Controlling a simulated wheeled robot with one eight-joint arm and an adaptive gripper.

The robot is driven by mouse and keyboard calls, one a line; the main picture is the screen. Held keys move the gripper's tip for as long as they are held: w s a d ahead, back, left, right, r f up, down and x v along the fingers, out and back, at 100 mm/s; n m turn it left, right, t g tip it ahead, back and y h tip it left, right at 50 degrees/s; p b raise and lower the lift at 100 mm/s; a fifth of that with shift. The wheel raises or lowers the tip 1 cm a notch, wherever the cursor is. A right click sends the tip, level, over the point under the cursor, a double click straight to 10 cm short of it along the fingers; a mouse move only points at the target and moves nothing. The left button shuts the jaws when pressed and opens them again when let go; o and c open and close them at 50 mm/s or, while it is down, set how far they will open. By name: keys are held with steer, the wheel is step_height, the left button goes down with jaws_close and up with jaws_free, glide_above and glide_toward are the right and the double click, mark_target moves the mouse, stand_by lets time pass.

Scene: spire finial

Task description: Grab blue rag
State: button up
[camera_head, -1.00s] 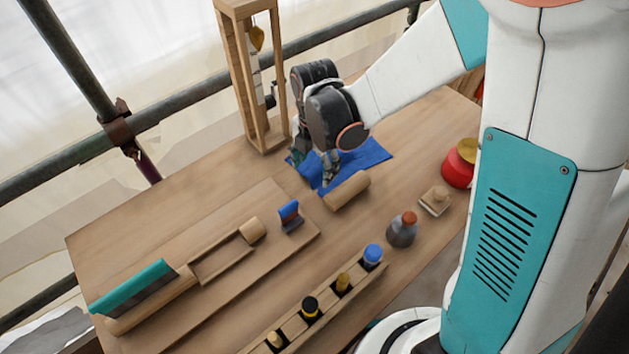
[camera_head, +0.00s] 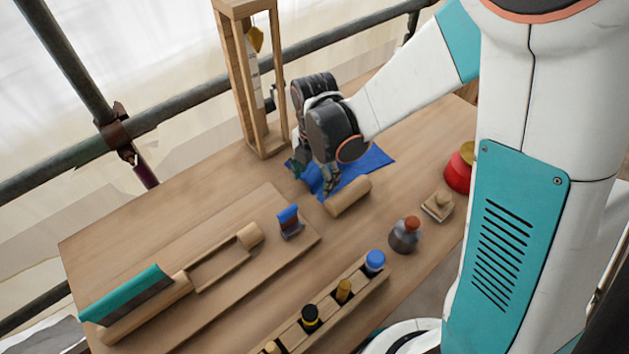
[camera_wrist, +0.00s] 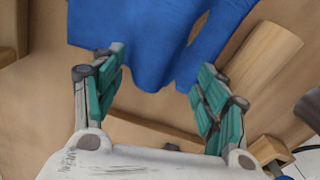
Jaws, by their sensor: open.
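The blue rag (camera_head: 368,164) lies on the wooden table, partly hidden behind my gripper and wrist in the head view. In the wrist view the rag (camera_wrist: 150,35) fills the upper middle, with folds and an uneven lower edge. My gripper (camera_wrist: 158,85) is open, with its teal-padded fingers wide apart at either side of the rag's lower edge. In the head view my gripper (camera_head: 314,180) is low over the rag's near left part. I cannot tell whether the fingers touch the rag.
A wooden cylinder (camera_head: 348,196) lies close beside the rag, also at right in the wrist view (camera_wrist: 262,60). A wooden frame tower (camera_head: 247,100) stands behind left. A dark bottle (camera_head: 405,234), a red pot (camera_head: 458,172) and a bottle rack (camera_head: 330,318) stand to the right and front.

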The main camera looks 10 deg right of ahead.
steer(key=shift+f+b, duration=0.5)
steer(key=shift+f, duration=0.2)
steer(key=shift+r, duration=0.1)
steer(key=c, duration=0.7)
steer(key=shift+o, duration=0.2)
steer(key=shift+s, duration=0.1)
steer(key=shift+r+p, duration=0.45)
steer(key=shift+c, duration=1.2)
step_height(320, 180, up, 3)
steer(key=shift+r+p, duration=0.1)
steer(key=shift+p, duration=1.05)
jaws_close()
step_height(320, 180, up, 8)
steer(key=p, duration=0.5)
